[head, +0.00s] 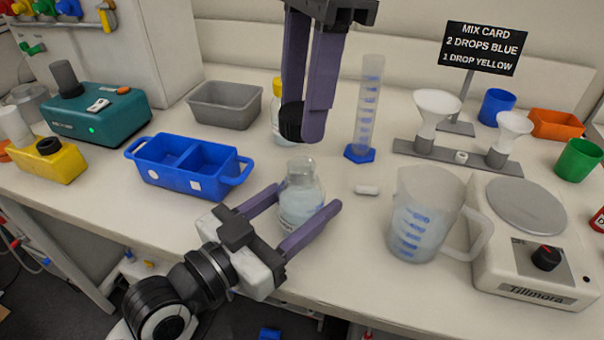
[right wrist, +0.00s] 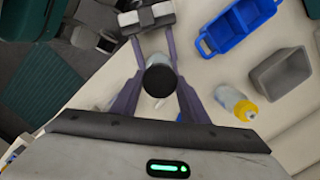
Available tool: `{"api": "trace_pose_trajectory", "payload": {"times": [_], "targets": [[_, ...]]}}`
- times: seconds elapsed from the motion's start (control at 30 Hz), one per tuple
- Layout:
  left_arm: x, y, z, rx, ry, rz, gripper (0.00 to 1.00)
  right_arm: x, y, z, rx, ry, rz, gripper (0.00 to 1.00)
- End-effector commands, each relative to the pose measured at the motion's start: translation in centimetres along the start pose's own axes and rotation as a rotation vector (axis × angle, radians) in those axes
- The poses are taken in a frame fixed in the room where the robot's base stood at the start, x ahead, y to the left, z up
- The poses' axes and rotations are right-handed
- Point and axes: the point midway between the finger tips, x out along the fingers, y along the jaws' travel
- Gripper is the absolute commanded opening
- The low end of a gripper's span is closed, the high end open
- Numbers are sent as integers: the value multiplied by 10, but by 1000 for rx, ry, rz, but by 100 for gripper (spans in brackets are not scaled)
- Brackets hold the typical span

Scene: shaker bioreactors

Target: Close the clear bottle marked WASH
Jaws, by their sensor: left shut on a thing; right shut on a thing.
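The clear bottle (head: 300,197) stands upright and uncapped near the front of the bench, with pale liquid in it. My left gripper (head: 290,222) is shut on the bottle's body, one finger on each side. My right gripper (head: 305,125) points down above the bottle and is shut on a black cap (head: 291,121). The cap is above the open neck and apart from it in the head view. In the right wrist view the cap (right wrist: 160,80) covers most of the bottle below. The bottle's label is too small to read.
A yellow-capped bottle (head: 277,110) stands behind. A graduated cylinder (head: 369,105) and a white stir bar (head: 367,189) are to the right, then a measuring jug (head: 424,215) and a scale (head: 530,240). A blue divided tray (head: 188,165) and a grey bin (head: 224,104) are left.

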Motion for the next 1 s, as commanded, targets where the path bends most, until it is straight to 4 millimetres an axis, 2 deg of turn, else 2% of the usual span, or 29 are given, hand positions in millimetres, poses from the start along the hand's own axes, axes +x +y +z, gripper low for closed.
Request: {"api": "trace_pose_trajectory", "payload": {"times": [0.1,0.27,0.8,1.0], "targets": [[0,0,0,0,0,0,14,20,1,-2,-1,-1,4,20],[0,0,0,0,0,0,14,38,1,-4,1,-2,2,20],[0,0,0,0,1,0,14,40,0,-4,1,-1,0,20],[0,0,0,0,1,0,14,48,1,-5,0,-2,3,20]]}}
